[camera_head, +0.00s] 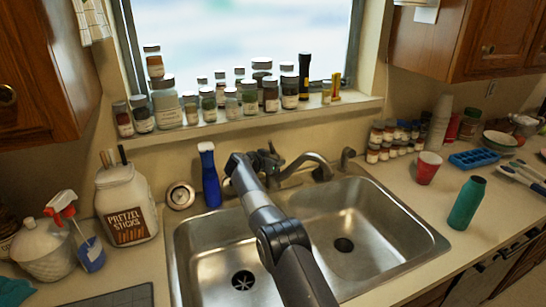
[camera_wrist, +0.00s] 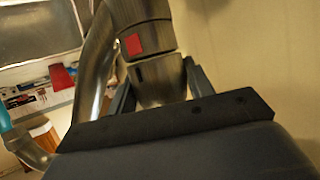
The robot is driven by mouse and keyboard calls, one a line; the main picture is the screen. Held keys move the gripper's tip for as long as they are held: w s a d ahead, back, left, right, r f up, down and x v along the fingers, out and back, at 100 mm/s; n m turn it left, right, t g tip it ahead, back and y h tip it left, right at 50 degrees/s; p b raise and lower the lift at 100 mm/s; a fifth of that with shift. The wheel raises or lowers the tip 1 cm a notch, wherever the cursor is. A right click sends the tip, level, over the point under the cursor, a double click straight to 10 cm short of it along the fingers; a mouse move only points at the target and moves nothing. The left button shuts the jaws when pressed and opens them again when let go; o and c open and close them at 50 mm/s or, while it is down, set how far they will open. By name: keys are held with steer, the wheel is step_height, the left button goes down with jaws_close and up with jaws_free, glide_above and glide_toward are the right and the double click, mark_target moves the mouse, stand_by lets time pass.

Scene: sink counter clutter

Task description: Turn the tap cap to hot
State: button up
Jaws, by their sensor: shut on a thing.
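The metal tap (camera_head: 308,161) stands behind the sink, and its spout curves to the right over the basins. In the wrist view, the tap body (camera_wrist: 141,18) carries a red mark (camera_wrist: 134,44). The tap cap (camera_wrist: 158,88) sits between the two dark fingers of my gripper (camera_wrist: 160,90), which is shut on it. In the head view, my gripper (camera_head: 264,160) is at the tap's left end, and my arm partly hides the cap. The cap's lower part is hidden by the gripper body in the wrist view.
A blue bottle (camera_head: 209,178) stands just left of my gripper. The double steel sink (camera_head: 405,222) lies below my arm. Jars (camera_head: 166,104) line the windowsill behind. A pretzel jar (camera_head: 127,205) stands at left; a red cup (camera_head: 428,168) and teal bottle (camera_head: 467,203) stand at right.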

stand_by(0.4)
steer(key=o, duration=0.7)
steer(key=shift+c, duration=0.2)
steer(key=shift+s+a, duration=0.1)
steer(key=shift+b+v, duration=0.9)
steer(key=shift+b, duration=0.2)
steer(key=b+v, duration=0.3)
steer(key=v, duration=0.5)
steer(key=shift+s+a+r+b, duration=0.15)
steer(key=shift+s+a+b, duration=0.05)
steer(key=shift+s+b, duration=0.1)
